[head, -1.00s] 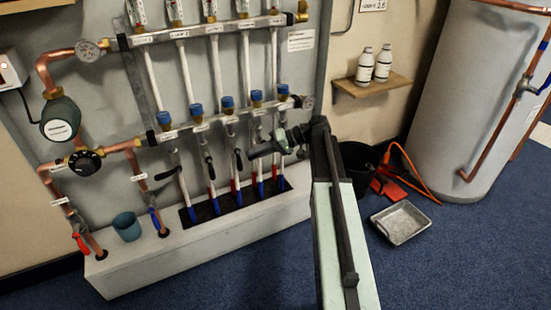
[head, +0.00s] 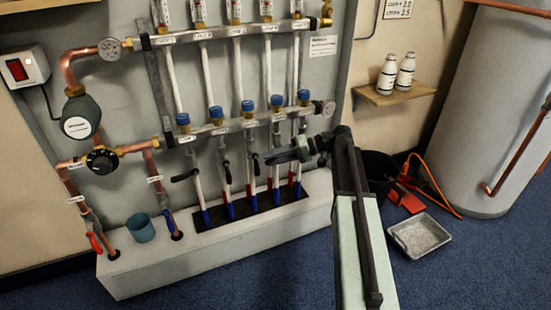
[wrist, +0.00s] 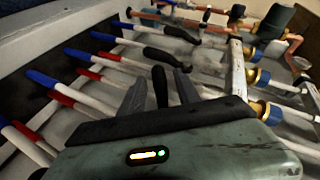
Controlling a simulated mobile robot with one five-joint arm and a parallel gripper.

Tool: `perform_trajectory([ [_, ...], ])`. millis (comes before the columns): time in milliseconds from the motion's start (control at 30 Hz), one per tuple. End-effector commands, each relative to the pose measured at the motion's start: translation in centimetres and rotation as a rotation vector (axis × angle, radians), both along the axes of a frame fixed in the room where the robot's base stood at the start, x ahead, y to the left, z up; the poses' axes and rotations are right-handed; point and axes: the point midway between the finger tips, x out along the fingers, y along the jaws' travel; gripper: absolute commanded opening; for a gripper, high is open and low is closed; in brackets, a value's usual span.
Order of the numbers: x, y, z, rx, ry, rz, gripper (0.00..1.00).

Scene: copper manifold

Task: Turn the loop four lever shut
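Several loop valves with black levers hang under the lower manifold bar (head: 215,130). My gripper (head: 280,157) is in front of the fourth loop pipe from the left in the head view and hides its lever there. In the wrist view my gripper's fingers (wrist: 160,92) are apart, with a black lever (wrist: 160,86) showing in the gap between them. Whether the fingers touch it I cannot tell. Two other black levers, one (wrist: 180,33) and another (wrist: 165,56), lie further off. In the head view the third lever (head: 255,164) stands just left of my gripper.
A white plinth (head: 215,255) runs below the pipes, with a blue cup (head: 141,228) at left. A black bucket (head: 379,172), red tool (head: 405,200) and metal tray (head: 419,236) are on the floor at right. A shelf (head: 392,96) holds two bottles. Blue carpet is clear in front.

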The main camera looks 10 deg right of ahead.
Motion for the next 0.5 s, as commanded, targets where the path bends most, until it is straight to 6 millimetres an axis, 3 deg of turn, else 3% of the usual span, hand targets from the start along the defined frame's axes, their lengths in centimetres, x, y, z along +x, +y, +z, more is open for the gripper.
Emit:
perform_trajectory([
  [233, -0.1, -0.4, 0.4, 0.001, -0.001, 0.002, 0.39],
  [500, -1.1, -5.2, 2.3, 0.000, 0.000, -0.001, 0.39],
])
